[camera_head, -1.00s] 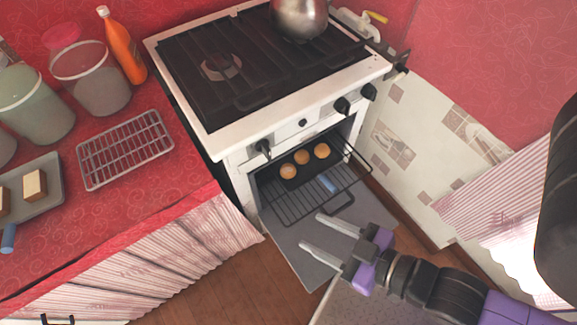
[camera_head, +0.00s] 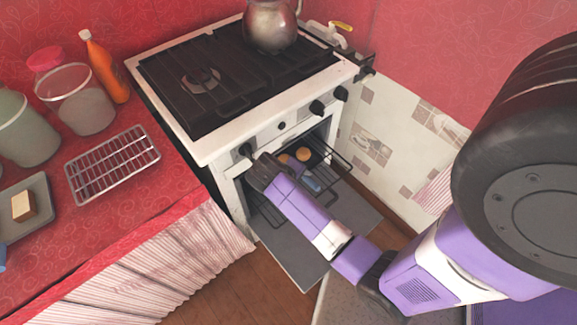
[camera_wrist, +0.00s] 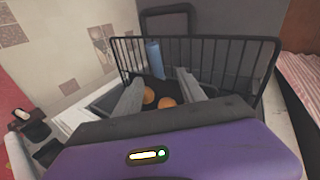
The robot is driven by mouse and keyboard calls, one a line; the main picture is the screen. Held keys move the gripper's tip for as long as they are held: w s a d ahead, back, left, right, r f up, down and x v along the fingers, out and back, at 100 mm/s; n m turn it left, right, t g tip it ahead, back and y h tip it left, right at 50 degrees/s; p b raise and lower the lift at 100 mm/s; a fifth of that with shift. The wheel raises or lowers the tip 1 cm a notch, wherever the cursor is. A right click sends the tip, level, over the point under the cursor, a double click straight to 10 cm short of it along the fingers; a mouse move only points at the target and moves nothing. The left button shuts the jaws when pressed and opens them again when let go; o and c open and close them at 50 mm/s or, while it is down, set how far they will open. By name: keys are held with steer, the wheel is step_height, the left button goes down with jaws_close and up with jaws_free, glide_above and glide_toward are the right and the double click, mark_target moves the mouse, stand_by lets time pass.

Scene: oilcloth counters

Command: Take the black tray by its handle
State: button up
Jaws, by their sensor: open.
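The black tray (camera_head: 304,166) lies on the rack in the open oven, partly hidden by my arm. Two round golden buns (camera_head: 303,154) show on it. Its blue handle (camera_head: 312,183) points out toward the oven door. In the wrist view the handle (camera_wrist: 154,58) appears between and just beyond the fingertips, with the buns (camera_wrist: 166,102) nearer the palm. My gripper (camera_wrist: 160,77) is open and empty, with a finger on each side of the handle in the picture. Its fingers are hidden behind my arm in the head view. I cannot tell how far above the handle they are.
The black wire oven rack (camera_head: 340,170) surrounds the tray and has a raised front rail (camera_wrist: 225,58). The oven door (camera_head: 345,225) is folded down. The stove (camera_head: 280,110) carries a kettle (camera_head: 270,25). A wire cooling rack (camera_head: 112,165) lies on the red counter at left.

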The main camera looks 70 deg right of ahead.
mark_target(308, 181)
steer(key=x, duration=0.4)
steer(key=b+x, duration=0.1)
steer(key=x, duration=0.3)
steer(key=shift+s+d+r, duration=0.1)
steer(key=shift+s+r, duration=0.1)
jaws_close()
steer(key=shift+r, duration=0.1)
stand_by(1.2)
